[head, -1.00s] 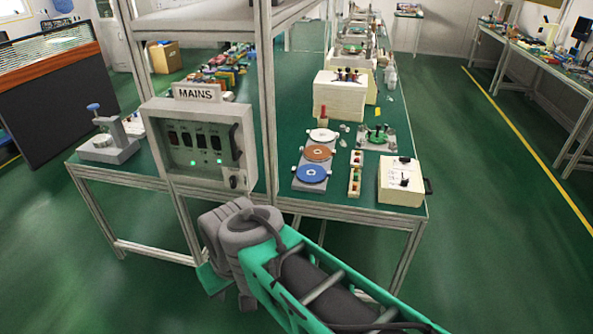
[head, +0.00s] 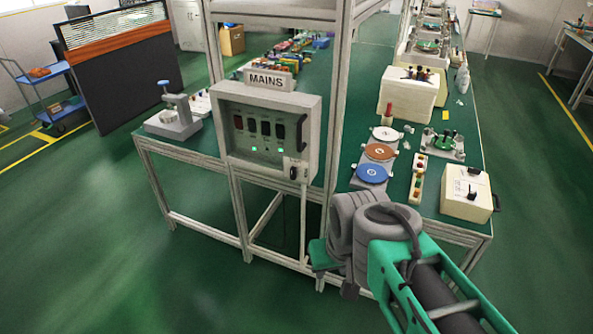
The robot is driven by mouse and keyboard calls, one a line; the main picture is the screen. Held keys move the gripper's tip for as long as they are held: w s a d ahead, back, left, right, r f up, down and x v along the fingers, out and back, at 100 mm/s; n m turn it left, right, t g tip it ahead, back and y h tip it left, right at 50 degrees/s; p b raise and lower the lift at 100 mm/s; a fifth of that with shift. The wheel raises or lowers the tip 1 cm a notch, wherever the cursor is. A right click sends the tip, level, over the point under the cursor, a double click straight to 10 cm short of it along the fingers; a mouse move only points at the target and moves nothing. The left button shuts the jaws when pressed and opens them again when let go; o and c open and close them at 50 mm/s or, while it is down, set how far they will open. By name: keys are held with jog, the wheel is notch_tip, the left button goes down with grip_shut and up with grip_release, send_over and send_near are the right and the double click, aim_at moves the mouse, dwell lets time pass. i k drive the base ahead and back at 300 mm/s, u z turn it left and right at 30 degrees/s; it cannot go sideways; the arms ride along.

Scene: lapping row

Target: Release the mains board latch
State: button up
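The mains board is a grey box (head: 227,108) under a MAINS sign (head: 268,79), fixed to the bench frame left of the middle in the head view.
The green bench carries coloured discs (head: 372,173) on a plate, a cream box with a dial (head: 466,193) and a cream block (head: 407,100). A stand with a blue knob (head: 172,118) is left of the board. Metal posts (head: 334,105) rise beside it. The floor in front is clear.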

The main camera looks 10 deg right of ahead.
aim_at(294, 170)
jog(key=z, duration=0.05)
jog(key=k, duration=0.5)
jog(key=u, duration=1.15)
jog(key=i, duration=1.2)
jog(key=z, duration=0.05)
